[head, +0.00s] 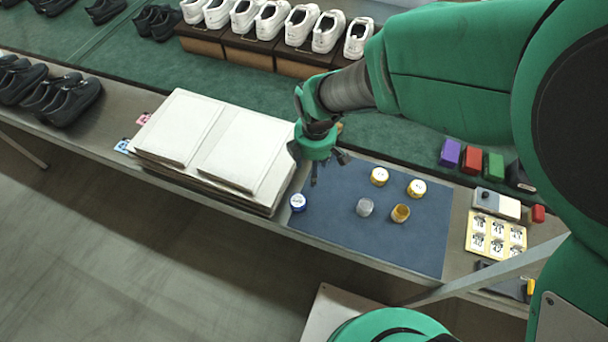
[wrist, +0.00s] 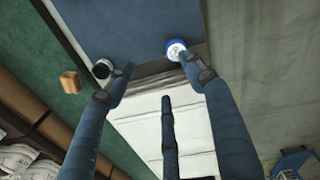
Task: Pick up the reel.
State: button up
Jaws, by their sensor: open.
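My gripper (head: 318,170) is open and empty, pointing down above the left part of the blue mat (head: 335,225). Its fingers also show spread in the wrist view (wrist: 160,75). A small dark round piece with a pale top (wrist: 103,68), which may be the reel, stands near the left fingertip in the wrist view. In the head view my gripper seems to hide it. A blue-rimmed round piece with a white top (head: 298,202) sits at the mat's left edge; it also shows by the right fingertip in the wrist view (wrist: 175,48). I cannot tell for sure which is the reel.
Two yellow-rimmed round pieces (head: 379,176) (head: 416,188), a clear one (head: 364,207) and an amber one (head: 400,213) stand on the mat. Stacked pale boards (head: 215,140) lie left of it. A brown block (wrist: 70,82) lies on the green belt (wrist: 55,65).

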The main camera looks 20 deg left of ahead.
aim_at(297, 201)
jog(key=s+a+f+n, duration=0.2)
jog(key=a+f, duration=0.2)
jog(key=f, duration=0.2)
jog(key=shift+s+n, duration=0.35)
jog(key=shift+n, duration=0.05)
jog(key=shift+d+f, duration=0.1)
jog(key=shift+f, duration=0.1)
jog(key=shift+f+b, duration=1)
jog(key=shift+f, duration=3.15)
jog(key=shift+f, duration=0.1)
jog(key=shift+f+b, duration=0.85)
jog(key=shift+f, duration=1.7)
jog(key=shift+s, duration=0.1)
jog(key=c, duration=0.9)
